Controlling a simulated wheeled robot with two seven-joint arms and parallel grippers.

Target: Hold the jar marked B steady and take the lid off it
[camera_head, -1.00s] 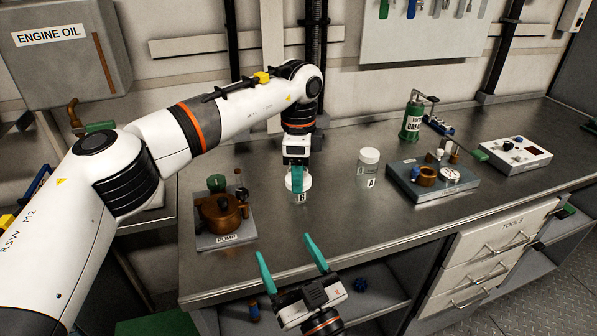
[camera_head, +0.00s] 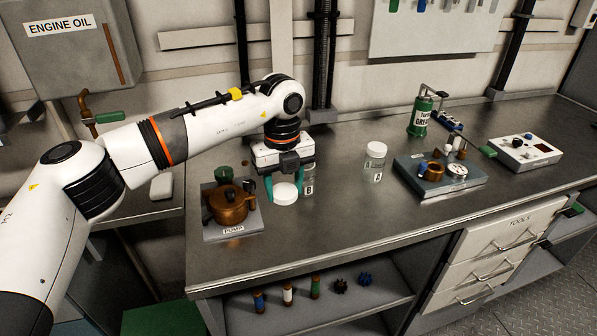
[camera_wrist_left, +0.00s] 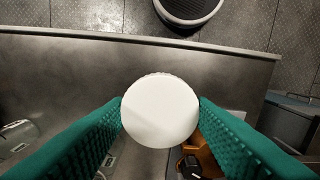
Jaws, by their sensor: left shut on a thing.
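My left gripper (camera_head: 284,188) is shut on a round white lid (camera_head: 285,195), with one teal finger on each side of it. The lid fills the middle of the left wrist view (camera_wrist_left: 160,110). It is held apart from the clear jar marked B (camera_head: 309,182), to the left of it and nearer the bench front. Jar B stands upright on the bench, partly hidden behind the gripper, so its mouth does not show clearly. My right gripper is in neither current view.
Jar A (camera_head: 375,163), with a white lid, stands to the right on the metal bench (camera_head: 350,225). The copper pump (camera_head: 232,205) on its plate is close on the left. A fixture tray (camera_head: 440,188) lies further right. The bench front is clear.

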